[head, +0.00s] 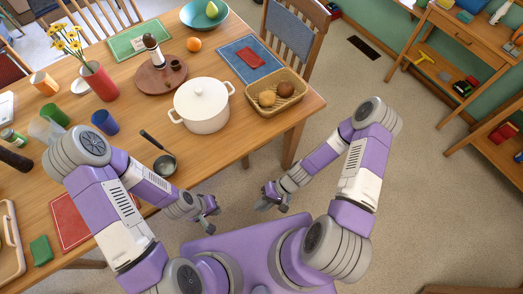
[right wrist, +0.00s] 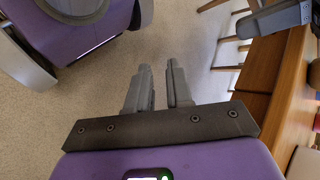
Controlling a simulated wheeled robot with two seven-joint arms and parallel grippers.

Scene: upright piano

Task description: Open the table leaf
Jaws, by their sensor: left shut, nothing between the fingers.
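The wooden table (head: 232,150) fills the left and middle of the head view, its near edge running slantwise in front of me. In the right wrist view the table's wooden side (right wrist: 286,90) stands at the right. My left gripper (head: 211,207) is shut and empty, just off the near edge. My right gripper (head: 272,199) is off the same edge, further right, over the floor. In the right wrist view its fingers (right wrist: 160,85) are a little apart with nothing between them.
Near the edge are a dark ladle (head: 165,164), a white pot (head: 202,106) and a basket (head: 277,94) with bread-like items. A chair (head: 295,35) stands at the far side. A shelf unit (head: 480,60) is at the right. The floor (head: 420,190) right of me is open.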

